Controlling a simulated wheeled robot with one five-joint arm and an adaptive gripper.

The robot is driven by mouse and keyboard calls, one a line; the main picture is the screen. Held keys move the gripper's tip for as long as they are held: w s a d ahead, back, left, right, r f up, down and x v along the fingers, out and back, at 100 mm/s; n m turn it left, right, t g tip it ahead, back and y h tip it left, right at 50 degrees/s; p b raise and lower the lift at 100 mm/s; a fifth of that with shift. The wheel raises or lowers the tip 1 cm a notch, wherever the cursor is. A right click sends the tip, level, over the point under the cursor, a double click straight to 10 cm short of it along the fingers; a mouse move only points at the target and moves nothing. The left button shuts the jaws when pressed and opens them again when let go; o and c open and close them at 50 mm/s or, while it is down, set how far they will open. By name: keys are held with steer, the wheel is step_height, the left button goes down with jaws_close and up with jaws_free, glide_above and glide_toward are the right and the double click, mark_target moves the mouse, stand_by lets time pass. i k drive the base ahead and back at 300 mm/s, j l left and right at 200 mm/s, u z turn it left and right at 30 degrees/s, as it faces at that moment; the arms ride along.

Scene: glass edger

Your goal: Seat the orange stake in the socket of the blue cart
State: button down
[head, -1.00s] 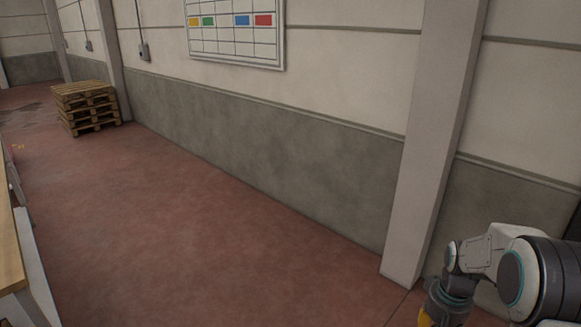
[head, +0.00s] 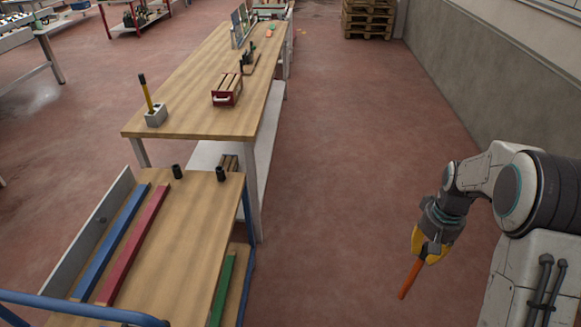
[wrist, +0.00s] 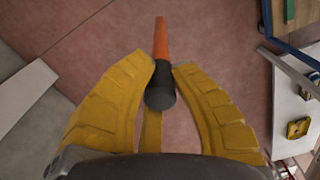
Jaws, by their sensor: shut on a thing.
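My gripper (head: 430,247) has yellow fingers and is shut on the orange stake (head: 410,279), which hangs tilted, lower end to the left, over open floor. In the wrist view the stake (wrist: 161,38) shows its black end between the fingers. The blue cart (head: 195,235) stands at the lower left, well left of my gripper, with a wooden deck and blue tube frame. Two short black sockets stand at its far edge, a left one (head: 178,172) and a right one (head: 220,174). Both look empty, but their insides are too small to see.
A blue bar (head: 112,240) and a red bar (head: 135,243) lie on the cart deck, a green bar (head: 223,291) lower down. A long wooden table (head: 190,110) holding a red box (head: 227,90) stands beyond. Red floor between table and right wall is clear.

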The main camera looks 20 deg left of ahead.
mark_target(222, 179)
steer(key=i+u, duration=0.2)
steer(key=u, duration=0.2)
steer(key=i+l+u, duration=0.1)
steer(key=u, duration=0.35)
steer(key=i+l+u, duration=0.2)
steer(key=u, duration=0.2)
steer(key=i+l+u, duration=0.2)
steer(key=u, duration=0.25)
steer(key=i+l+u, duration=0.2)
steer(key=u, duration=0.2)
steer(key=i+l+u, duration=0.1)
steer(key=l+u, duration=0.2)
steer(key=u, duration=0.15)
steer(key=i+l+u, duration=0.1)
steer(key=l+u, duration=0.7)
steer(key=i+l+u, duration=0.1)
steer(key=l+u, duration=0.5)
steer(key=u, duration=0.2)
steer(key=l+u, duration=0.6)
steer(key=u, duration=0.15)
steer(key=i+l+u, duration=0.2)
steer(key=i, duration=0.2)
